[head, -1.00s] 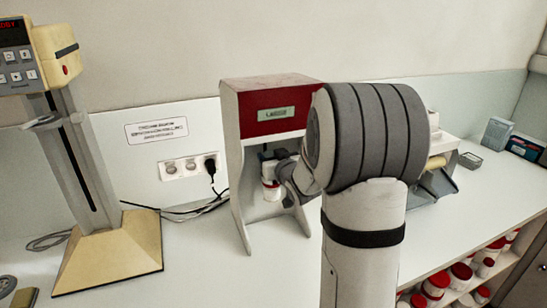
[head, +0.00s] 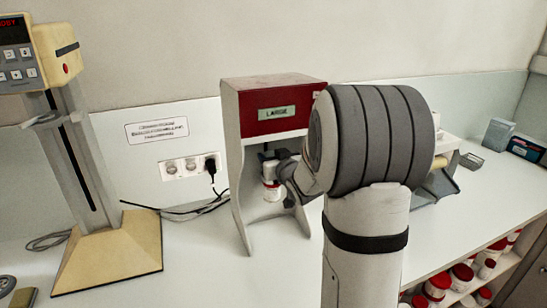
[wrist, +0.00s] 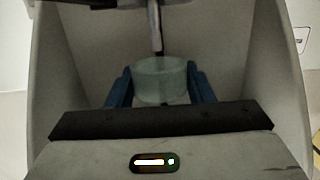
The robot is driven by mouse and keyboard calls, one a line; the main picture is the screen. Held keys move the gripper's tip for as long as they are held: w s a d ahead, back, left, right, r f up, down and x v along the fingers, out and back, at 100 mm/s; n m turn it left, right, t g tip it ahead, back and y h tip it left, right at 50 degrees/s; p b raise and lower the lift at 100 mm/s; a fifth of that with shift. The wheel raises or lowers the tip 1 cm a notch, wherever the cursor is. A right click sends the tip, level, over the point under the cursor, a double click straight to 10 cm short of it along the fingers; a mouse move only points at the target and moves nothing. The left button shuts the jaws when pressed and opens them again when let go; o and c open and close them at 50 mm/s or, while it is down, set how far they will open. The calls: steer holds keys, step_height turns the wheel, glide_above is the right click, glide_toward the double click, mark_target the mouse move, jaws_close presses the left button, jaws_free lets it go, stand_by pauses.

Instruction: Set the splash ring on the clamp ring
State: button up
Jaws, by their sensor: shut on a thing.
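My gripper (wrist: 161,92) is shut on the splash ring (wrist: 162,80), a translucent pale green ring held between two blue fingers in the wrist view. It is inside the grey booth with the red top (head: 275,112), labelled "LARGE". A grey shaft (wrist: 155,28) hangs just above or behind the splash ring in the wrist view; I cannot tell whether they touch. In the head view my wrist hides most of the gripper and the splash ring. A pale ring-like bracket (head: 46,119) projects from the left stand's column. I cannot tell whether it is the clamp ring.
A white jar with a red band (head: 271,191) shows inside the booth. The booth's side walls (wrist: 288,80) flank my gripper closely. A cream stand (head: 108,255) is at left, with cables behind it. Red-lidded jars (head: 463,272) fill a shelf at lower right.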

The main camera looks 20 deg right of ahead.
steer(key=shift+f, duration=0.15)
steer(key=shift+f+b, duration=1.35)
steer(key=shift+b, duration=0.4)
steer(key=shift+f+b, duration=0.85)
steer(key=shift+b, duration=0.35)
stand_by(0.6)
steer(key=o, duration=1.6)
steer(key=shift+s, duration=0.1)
steer(key=s, duration=0.5)
steer(key=s+r, duration=0.1)
steer(key=s, duration=0.1)
steer(key=shift+s+r, duration=0.1)
steer(key=shift+s, duration=0.25)
